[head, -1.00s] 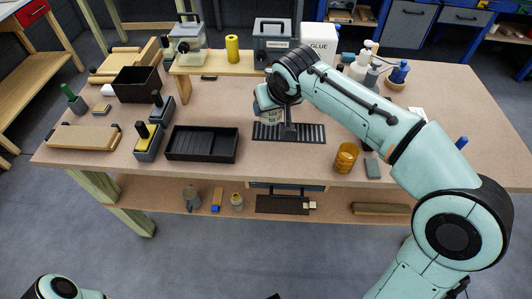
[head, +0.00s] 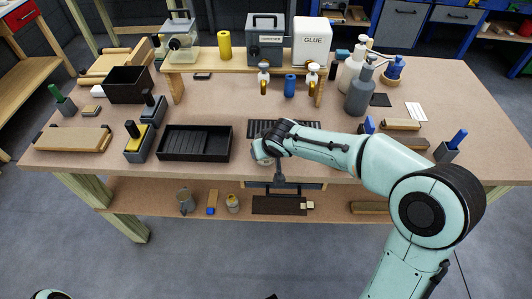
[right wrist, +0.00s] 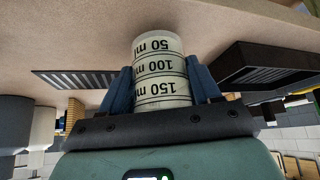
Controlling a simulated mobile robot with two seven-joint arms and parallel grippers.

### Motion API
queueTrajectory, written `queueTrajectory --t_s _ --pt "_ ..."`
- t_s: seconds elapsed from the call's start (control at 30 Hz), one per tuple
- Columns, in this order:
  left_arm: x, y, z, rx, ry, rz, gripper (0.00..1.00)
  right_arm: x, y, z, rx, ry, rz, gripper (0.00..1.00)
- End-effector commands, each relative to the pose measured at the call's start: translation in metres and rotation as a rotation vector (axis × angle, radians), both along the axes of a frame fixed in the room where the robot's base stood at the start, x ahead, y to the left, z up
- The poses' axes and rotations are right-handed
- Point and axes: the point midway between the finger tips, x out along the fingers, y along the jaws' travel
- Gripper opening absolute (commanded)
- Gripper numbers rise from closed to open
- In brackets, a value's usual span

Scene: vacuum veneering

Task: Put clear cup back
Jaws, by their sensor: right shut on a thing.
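The clear cup (right wrist: 160,68) has printed marks of 50, 100 and 150 ml, which read upside down in the right wrist view. My right gripper (right wrist: 161,86) is shut on it, with a blue finger on each side. In the head view my right gripper (head: 262,150) is low over the front of the table, just in front of the black slotted rack (head: 255,129). The cup is mostly hidden there by the gripper and wrist. I cannot tell whether the cup touches the table. My left gripper is out of view.
A black ribbed tray (head: 220,146) lies left of the gripper. Grey bottles (head: 360,92) stand to the right. The table's front edge is close.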

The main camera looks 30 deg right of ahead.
Motion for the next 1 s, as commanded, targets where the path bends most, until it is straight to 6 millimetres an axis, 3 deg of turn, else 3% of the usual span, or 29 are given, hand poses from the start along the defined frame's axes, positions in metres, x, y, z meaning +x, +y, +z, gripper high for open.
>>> queueTrajectory --t_s 0.1,0.5,0.53,0.6,1.0 --pt "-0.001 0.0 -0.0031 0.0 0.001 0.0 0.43 -0.0001 -0.0001 -0.0108 0.001 -0.001 0.001 0.23" --pt "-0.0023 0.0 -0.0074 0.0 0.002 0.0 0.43 0.0001 0.0002 -0.0141 0.001 -0.002 0.001 0.23" --pt "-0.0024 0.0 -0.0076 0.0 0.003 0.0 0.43 0.0 0.0002 -0.0144 0.001 -0.001 0.001 0.66" --pt "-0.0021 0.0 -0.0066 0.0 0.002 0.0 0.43 0.0 0.0001 -0.0134 0.001 -0.001 0.001 0.88" --pt "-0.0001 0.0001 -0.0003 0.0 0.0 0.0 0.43 0.0002 0.0002 -0.0083 0.001 -0.001 0.001 0.88"
